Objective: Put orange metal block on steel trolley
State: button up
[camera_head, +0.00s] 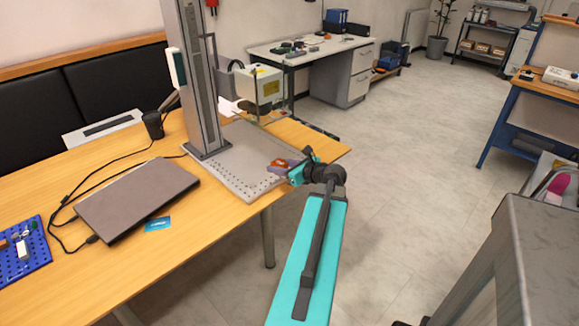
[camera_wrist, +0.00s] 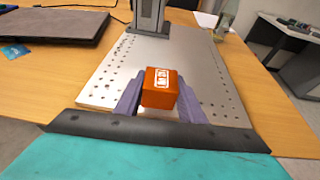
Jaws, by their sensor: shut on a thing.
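The orange metal block (camera_wrist: 160,88) has a white marking on its top and sits between the two purple fingers of my gripper (camera_wrist: 160,98) in the wrist view. My gripper is shut on it, over the perforated metal plate of the laser marker. In the head view the orange block (camera_head: 278,163) shows small beside the purple fingers (camera_head: 292,165), near the plate's front right corner. I cannot tell whether the block touches the plate. A grey metal surface at the right edge (camera_head: 545,245) may be the steel trolley; only part of it shows.
The laser marker's column (camera_head: 200,90) rises from the perforated plate (camera_head: 235,180) on the wooden table (camera_head: 190,245). A laptop (camera_head: 138,198) and a blue pegboard tray (camera_head: 20,255) lie to the left. Open floor (camera_head: 420,170) lies right of the table.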

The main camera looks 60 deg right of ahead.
jog(key=w+a+n+y, duration=0.1)
jog(key=w+a, duration=0.3)
jog(key=w, duration=0.1)
jog(key=w+a+n+y, duration=0.1)
jog(key=w+a+y, duration=0.1)
jog(key=w+a, duration=0.2)
jog(key=w+a+n+y, duration=0.1)
jog(key=w+a, duration=0.4)
jog(key=shift+w+a+r+n+t+y, duration=0.2)
jog(key=shift+w+r+n+t+y, duration=0.1)
jog(key=shift+r+n, duration=0.1)
jog(key=w+a+n+y, duration=0.35)
jog(key=w+a, duration=0.55)
jog(key=a, duration=0.6)
jog(key=w+a+r+n+g+y, duration=0.1)
jog(key=w+a+n+g+y, duration=0.1)
jog(key=a, duration=1.4)
jog(key=w+a+n+g+y, duration=0.3)
jog(key=a+n+g+y, duration=0.1)
jog(key=a, duration=1.2)
jog(key=shift+a+r+n+y, duration=0.35)
jog(key=shift+r+n+y, duration=0.1)
jog(key=shift+y, duration=0.1)
jog(key=shift+w+d, duration=0.1)
jog(key=shift+d, duration=0.05)
